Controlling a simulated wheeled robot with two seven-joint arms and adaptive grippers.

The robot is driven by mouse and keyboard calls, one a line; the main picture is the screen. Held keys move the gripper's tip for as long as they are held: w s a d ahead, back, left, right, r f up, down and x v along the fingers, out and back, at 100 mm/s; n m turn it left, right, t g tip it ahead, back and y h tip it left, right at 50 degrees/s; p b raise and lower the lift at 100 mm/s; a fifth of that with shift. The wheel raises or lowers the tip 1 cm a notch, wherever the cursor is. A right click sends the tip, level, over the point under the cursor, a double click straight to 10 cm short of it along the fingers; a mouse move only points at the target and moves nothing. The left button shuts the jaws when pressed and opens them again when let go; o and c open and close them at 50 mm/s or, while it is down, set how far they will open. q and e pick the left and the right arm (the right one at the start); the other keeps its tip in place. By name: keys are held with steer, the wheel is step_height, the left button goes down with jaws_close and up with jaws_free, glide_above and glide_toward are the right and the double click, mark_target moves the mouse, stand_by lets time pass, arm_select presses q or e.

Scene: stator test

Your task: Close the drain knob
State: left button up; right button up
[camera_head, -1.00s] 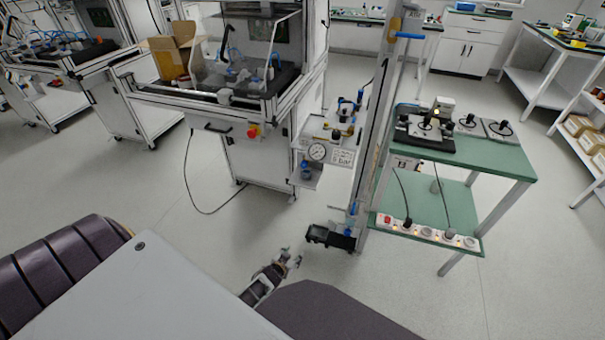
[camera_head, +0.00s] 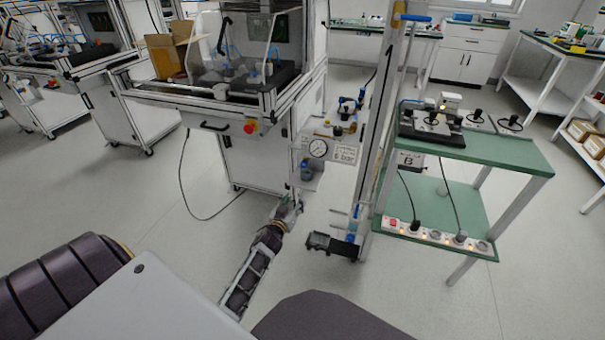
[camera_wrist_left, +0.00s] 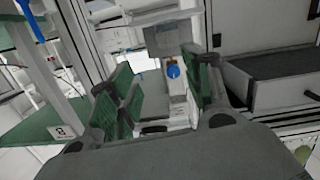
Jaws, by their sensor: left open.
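A small blue knob (camera_wrist_left: 173,71) shows between my left fingers in the left wrist view, apart from them and farther off. In the head view, a pressure gauge (camera_head: 318,149) sits on the air unit, with a blue-topped part (camera_head: 306,165) below it; I cannot tell for certain that this is the same knob. My left gripper (camera_head: 288,209) is low in front of the machine cabinet, below the air unit. In the left wrist view my left gripper (camera_wrist_left: 160,88) is open and empty, with green pads apart. My right gripper is not in view.
The machine cabinet (camera_head: 240,155) stands behind my left gripper. A tall post (camera_head: 385,120) and a green-topped table (camera_head: 490,150) are to the right. A power strip (camera_head: 437,235) lies on its lower shelf. A black cable hangs to the floor at left.

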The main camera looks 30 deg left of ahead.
mark_target(303, 166)
arm_select(q)
steer(key=shift+t+y, duration=0.5)
steer(key=shift+t, duration=0.1)
steer(key=r, duration=0.1)
steer(key=a+r+b, duration=0.1)
steer(key=r, duration=0.2)
steer(key=shift+w+a+r, duration=0.3)
steer(key=shift+a+r, duration=0.05)
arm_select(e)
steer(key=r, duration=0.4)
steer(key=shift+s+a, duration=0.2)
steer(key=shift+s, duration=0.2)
arm_select(q)
steer(key=shift+w, duration=0.2)
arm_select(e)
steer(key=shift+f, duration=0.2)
